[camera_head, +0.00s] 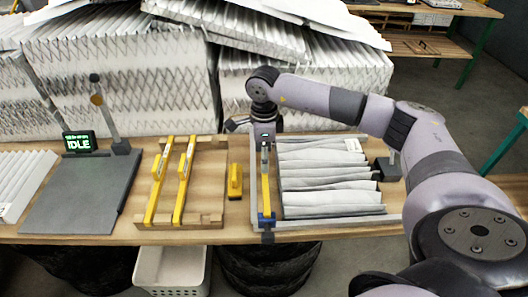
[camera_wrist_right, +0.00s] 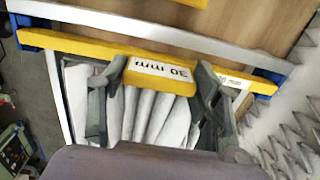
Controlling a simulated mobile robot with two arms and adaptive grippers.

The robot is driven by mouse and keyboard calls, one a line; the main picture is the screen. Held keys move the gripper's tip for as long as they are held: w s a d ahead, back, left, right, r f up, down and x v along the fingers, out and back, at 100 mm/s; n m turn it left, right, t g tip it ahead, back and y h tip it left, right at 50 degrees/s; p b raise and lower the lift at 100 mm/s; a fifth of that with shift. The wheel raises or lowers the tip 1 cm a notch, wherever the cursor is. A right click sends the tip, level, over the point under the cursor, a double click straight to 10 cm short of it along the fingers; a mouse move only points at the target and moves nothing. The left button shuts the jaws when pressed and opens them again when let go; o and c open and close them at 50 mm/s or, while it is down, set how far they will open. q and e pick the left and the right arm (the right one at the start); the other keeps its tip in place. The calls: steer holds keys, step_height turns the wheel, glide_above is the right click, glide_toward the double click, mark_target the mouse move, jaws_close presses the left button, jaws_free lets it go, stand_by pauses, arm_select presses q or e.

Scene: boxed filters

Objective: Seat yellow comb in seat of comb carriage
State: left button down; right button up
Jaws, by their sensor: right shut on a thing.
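A yellow comb (camera_head: 265,190) lies lengthwise over the comb carriage, whose blue end block (camera_head: 266,220) shows near the table's front edge. In the right wrist view, the yellow comb (camera_wrist_right: 75,48) carries "30 mm" labels and spans between the carriage's blue ends (camera_wrist_right: 22,24). Whether the comb is fully down in the seat cannot be told. My left gripper is not in view.
White pleated filter (camera_head: 330,180) lies in a grey frame right of the carriage. A small yellow block (camera_head: 235,182) lies to its left. A wooden rack (camera_head: 208,165) holds two more yellow combs (camera_head: 157,185). A dark plate (camera_head: 75,200) and IDLE display (camera_head: 79,143) stand farther left.

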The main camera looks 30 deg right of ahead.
steer(key=shift+f, duration=0.15)
steer(key=o, duration=1.3)
steer(key=shift+r, duration=0.25)
steer(key=shift+r+b, duration=0.3)
steer(key=shift+r, duration=0.05)
steer(key=shift+r+b, duration=1.25)
steer(key=shift+r, duration=4.3)
